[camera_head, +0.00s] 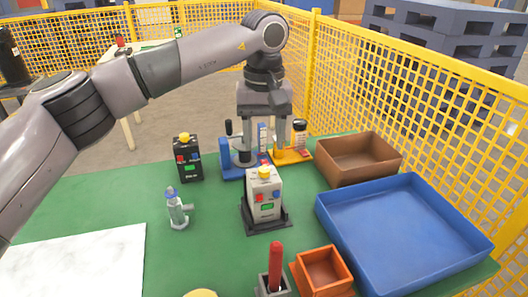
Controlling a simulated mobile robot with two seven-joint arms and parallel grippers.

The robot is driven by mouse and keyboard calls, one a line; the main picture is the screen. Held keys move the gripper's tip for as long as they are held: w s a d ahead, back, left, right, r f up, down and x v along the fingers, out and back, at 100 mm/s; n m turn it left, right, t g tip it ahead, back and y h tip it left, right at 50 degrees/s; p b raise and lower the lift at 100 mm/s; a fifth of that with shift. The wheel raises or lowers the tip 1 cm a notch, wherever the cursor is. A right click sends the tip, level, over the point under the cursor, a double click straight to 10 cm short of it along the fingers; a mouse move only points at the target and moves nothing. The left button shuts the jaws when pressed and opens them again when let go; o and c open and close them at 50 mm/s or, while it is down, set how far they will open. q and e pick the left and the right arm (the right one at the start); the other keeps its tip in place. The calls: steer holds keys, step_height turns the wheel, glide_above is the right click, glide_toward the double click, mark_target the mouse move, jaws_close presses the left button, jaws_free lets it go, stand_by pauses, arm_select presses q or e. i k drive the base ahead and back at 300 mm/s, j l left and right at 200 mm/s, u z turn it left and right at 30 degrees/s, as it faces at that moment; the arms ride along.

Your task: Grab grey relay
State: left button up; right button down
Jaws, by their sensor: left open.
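My left gripper (264,126) is open and points down, just above the relay in the picture. Its exact height and distance from the relay are hard to tell. Nothing shows between its fingers that is clearly held. My right gripper is not in view.
Blue (229,163) and yellow (291,156) stands are behind the relay. A black relay-like box (188,160) and a silver fitting (177,210) are left. Brown (360,174), blue (330,213) and orange (341,286) bins are right. A red-handled tool (275,265) stands in front.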

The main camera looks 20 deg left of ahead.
mark_target(269, 209)
steer(key=k, duration=1)
